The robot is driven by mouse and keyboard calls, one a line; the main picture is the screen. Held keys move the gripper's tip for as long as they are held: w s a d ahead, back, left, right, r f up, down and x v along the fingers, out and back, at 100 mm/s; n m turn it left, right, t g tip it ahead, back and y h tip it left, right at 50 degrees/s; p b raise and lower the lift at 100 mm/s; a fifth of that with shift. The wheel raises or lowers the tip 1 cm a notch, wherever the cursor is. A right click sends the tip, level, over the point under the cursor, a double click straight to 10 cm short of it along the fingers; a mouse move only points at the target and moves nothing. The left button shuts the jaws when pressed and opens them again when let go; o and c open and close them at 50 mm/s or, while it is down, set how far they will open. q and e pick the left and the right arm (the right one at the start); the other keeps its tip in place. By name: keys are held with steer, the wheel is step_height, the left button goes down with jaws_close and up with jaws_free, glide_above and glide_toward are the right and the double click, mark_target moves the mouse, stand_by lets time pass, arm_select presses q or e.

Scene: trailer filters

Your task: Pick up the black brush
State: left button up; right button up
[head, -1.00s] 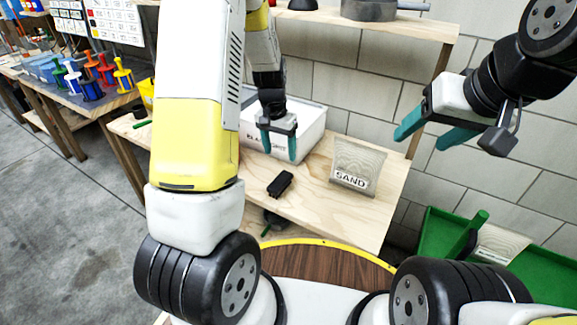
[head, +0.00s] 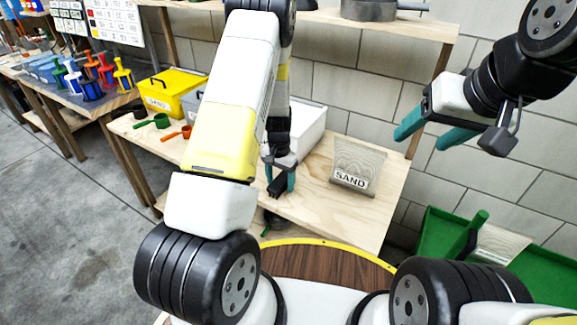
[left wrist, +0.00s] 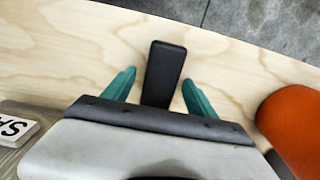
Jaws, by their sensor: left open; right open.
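The black brush (head: 277,187) lies on the light wooden table (head: 325,208). In the left wrist view the brush (left wrist: 163,72) lies between the two teal fingers of my left gripper (left wrist: 158,90), with a gap on each side; its near end is hidden behind the gripper body. In the head view my left gripper (head: 281,180) points down at the brush, its fingers open around it. My right gripper (head: 436,136) is open and empty, raised at the right in front of the block wall.
A sand container (head: 357,166) stands right of the brush. A white box (head: 308,125) is behind my left gripper. Yellow bin (head: 172,92), green scoop (head: 160,121) and orange scoop (head: 185,131) are at the left. A green tray (head: 433,235) is at lower right.

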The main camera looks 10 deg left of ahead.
mark_target(280, 180)
arm_select(q)
jaws_close()
steer(key=shift+r, duration=0.1)
stand_by(0.3)
steer(key=shift+r, duration=0.25)
step_height(280, 180, up, 3)
steer(key=s+d+r, duration=0.1)
steer(key=s+d, duration=0.3)
steer(key=s, duration=1.1)
steer(key=shift+s+d+r, duration=0.15)
steer(key=shift+s+d, duration=0.05)
steer(key=shift+s, duration=0.05)
